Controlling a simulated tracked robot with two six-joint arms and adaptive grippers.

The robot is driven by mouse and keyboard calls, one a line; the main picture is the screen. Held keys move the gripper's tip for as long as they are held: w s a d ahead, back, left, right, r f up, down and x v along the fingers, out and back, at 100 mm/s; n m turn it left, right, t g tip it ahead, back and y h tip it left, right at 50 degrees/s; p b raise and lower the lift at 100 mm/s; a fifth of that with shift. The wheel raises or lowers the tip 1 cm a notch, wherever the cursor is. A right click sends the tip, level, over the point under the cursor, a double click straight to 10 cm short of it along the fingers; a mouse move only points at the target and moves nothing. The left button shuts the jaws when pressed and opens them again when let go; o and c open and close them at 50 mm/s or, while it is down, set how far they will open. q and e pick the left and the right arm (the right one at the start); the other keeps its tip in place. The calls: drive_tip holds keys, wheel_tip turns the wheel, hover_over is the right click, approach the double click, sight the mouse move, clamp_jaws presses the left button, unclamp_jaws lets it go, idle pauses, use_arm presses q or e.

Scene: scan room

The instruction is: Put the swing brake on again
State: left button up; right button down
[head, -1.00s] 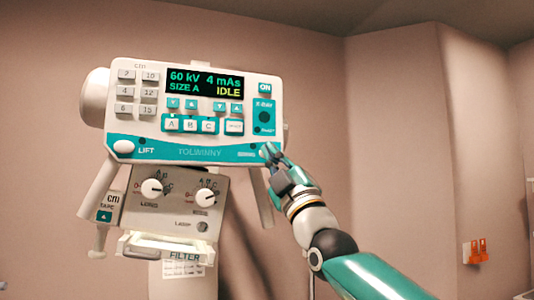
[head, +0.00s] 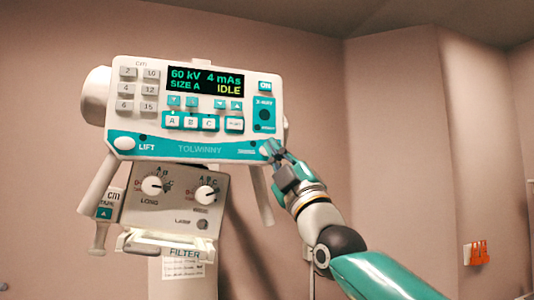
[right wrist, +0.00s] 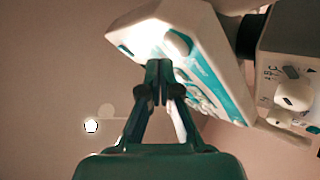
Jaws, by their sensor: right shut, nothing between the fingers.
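The white tube-head panel (head: 180,85) with a teal lower band hangs at the left in the head view. A white knob (head: 264,151) sits at the right end of the band, opposite the LIFT knob (head: 124,143). Its small label is too blurred to read, so I cannot confirm it as the swing brake. My right gripper (head: 270,146) is shut and empty, its tips at this knob. The right wrist view shows the shut fingers (right wrist: 159,66) just beside a white knob (right wrist: 177,43); I cannot tell whether they touch. My left gripper is out of view.
Below the panel are a grey box with LONG (head: 152,185) and second (head: 206,195) dials, and a filter tray (head: 168,246). White handles (head: 259,196) slope down at both sides. Space right of the panel is open.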

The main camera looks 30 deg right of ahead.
drive_tip(key=s+b, duration=0.1)
drive_tip(key=s, duration=0.1)
drive_tip(key=s+a+b, duration=0.1)
drive_tip(key=s+b, duration=0.1)
drive_tip(key=s, duration=0.1)
drive_tip(key=shift+a, duration=0.1)
drive_tip(key=shift+w, duration=0.1)
idle(0.9)
